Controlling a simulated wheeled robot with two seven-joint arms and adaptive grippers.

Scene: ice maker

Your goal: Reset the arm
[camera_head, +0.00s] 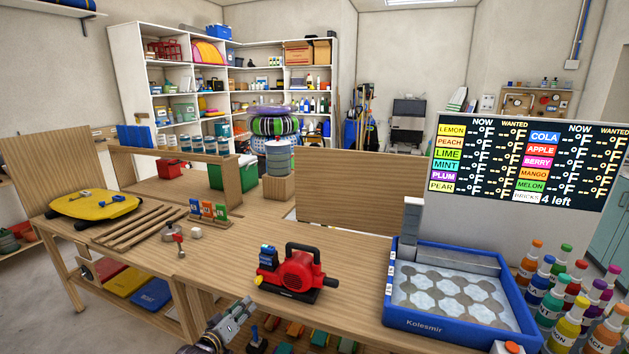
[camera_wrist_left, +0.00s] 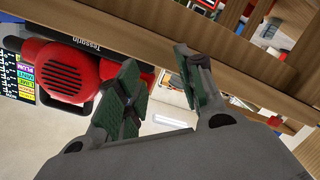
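My left gripper (camera_head: 240,312) is low at the front edge of the wooden workbench (camera_head: 240,262), in front of and below the red blower. In the left wrist view its two green-padded fingers (camera_wrist_left: 157,62) stand apart with nothing between them. The red blower (camera_head: 294,272), with a black handle, sits on the bench; it also shows in the left wrist view (camera_wrist_left: 62,70), beyond the fingers. I see no contact between it and the gripper. My right gripper is in neither view.
A blue ice tray machine (camera_head: 437,328) stands on the bench at right, with several colored bottles (camera_head: 566,328) beside it. A yellow scale-like item (camera_head: 93,206), wooden strips (camera_head: 140,228) and small colored blocks (camera_head: 208,210) lie at left. A shelf with items (camera_head: 290,330) is under the bench.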

